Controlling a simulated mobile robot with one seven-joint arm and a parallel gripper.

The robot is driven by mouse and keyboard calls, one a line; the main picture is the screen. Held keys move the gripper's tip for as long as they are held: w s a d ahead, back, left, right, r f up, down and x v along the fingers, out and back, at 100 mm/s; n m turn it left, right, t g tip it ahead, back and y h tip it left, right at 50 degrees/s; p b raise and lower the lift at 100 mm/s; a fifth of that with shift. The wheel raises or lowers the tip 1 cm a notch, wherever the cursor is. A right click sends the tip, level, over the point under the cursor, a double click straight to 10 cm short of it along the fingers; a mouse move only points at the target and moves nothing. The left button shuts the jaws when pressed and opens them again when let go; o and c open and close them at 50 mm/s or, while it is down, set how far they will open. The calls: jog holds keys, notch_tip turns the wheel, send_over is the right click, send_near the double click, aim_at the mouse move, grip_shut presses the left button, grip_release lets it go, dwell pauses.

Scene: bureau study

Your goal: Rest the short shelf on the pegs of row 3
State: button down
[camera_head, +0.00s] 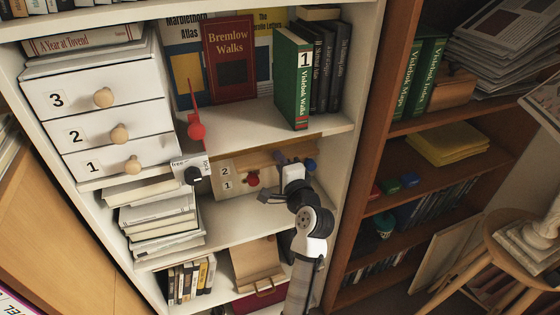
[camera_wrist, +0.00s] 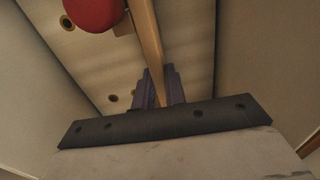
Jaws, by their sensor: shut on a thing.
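My gripper (camera_wrist: 160,90) is shut on a thin wooden board, the short shelf (camera_wrist: 146,35), seen edge-on between the fingers in the wrist view. In the head view my gripper (camera_head: 297,161) reaches into the middle compartment of the white bookcase, and the shelf (camera_head: 268,159) shows as a tan strip there. Below it, a pale panel (camera_head: 238,187) carries labels 2 and 1; no label 3 is readable on it. Round holes (camera_wrist: 112,98) show on a pale surface beside the shelf in the wrist view. I cannot tell which pegs are there or whether the shelf touches any.
A black knob (camera_head: 193,175) sits on a plate marked free and lock. Book stacks (camera_head: 160,220) stand left. The bookcase's shelf edge (camera_head: 245,146) is above.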

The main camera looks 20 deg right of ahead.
jog(key=shift+f, duration=0.35)
jog(key=c, duration=1.6)
grip_release()
jog(key=shift+c, duration=0.2)
jog(key=shift+s, duration=0.15)
jog(key=shift+s+d, duration=0.15)
jog(key=shift+s, duration=2.7)
jog(key=o, duration=0.6)
jog(key=shift+c, duration=0.2)
jog(key=shift+s, duration=0.1)
jog(key=shift+s, duration=2.4)
